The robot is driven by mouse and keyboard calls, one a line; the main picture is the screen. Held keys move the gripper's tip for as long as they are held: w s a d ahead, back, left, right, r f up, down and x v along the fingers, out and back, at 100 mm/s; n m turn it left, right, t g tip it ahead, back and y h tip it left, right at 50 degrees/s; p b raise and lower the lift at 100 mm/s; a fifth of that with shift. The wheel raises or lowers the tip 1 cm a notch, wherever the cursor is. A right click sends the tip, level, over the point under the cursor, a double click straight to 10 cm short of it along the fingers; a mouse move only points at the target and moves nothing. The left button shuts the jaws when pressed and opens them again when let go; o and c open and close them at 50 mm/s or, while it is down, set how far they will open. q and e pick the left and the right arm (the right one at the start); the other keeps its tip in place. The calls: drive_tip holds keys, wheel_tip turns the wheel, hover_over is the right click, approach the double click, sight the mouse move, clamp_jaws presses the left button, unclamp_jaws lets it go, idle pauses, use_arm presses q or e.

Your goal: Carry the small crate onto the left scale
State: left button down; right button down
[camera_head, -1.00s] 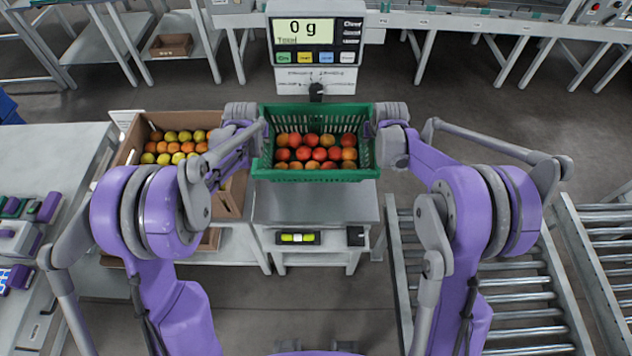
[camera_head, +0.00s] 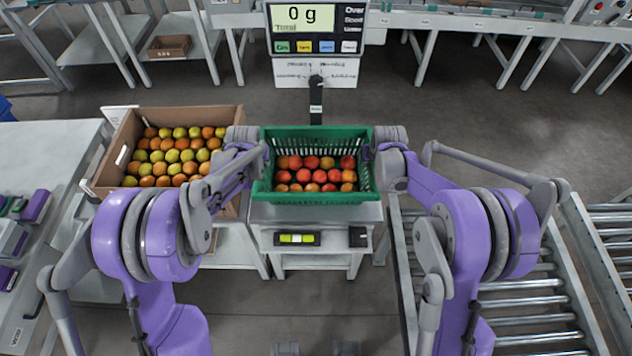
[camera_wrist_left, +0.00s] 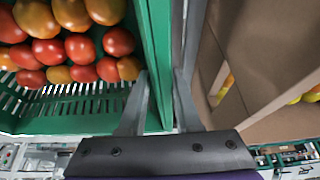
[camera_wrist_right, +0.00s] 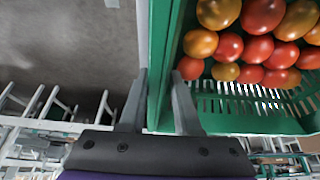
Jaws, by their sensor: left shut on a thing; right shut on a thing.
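The small green crate (camera_head: 316,198), filled with red and orange tomatoes (camera_head: 314,174), looks level, held between my two grippers. My left gripper (camera_head: 262,150) is shut on its left wall; the left wrist view shows the fingers (camera_wrist_left: 160,100) straddling the green wall. My right gripper (camera_head: 372,152) is shut on the right wall, and its fingers also show in the right wrist view (camera_wrist_right: 160,100). The crate is over the scale's grey platform (camera_head: 290,213) and hides most of it. The scale's display (camera_head: 304,18) reads 0 g. I cannot see a gap beneath the crate.
A cardboard box (camera_head: 228,116) of yellow and orange tomatoes stands close left of the crate. The scale's post (camera_head: 316,100) rises behind it. A roller conveyor (camera_head: 520,285) is at the right. A level-like yellow vial (camera_head: 297,239) is on the scale's front.

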use_arm(q)
drive_tip(key=c, duration=0.7)
unclamp_jaws()
drive_tip(key=shift+s, duration=0.1)
use_arm(e)
drive_tip(key=c, duration=0.7)
unclamp_jaws()
drive_tip(key=shift+s, duration=0.1)
use_arm(q)
drive_tip(key=shift+o, duration=0.5)
use_arm(e)
drive_tip(key=shift+o, duration=0.5)
use_arm(q)
drive_tip(key=shift+r, duration=0.1)
drive_tip(key=v, duration=1.1)
drive_tip(key=shift+s+r, duration=0.15)
drive_tip(key=shift+r, duration=0.2)
use_arm(e)
drive_tip(key=shift+r, duration=0.2)
drive_tip(key=v, duration=1.1)
drive_tip(key=shift+s+r, duration=0.25)
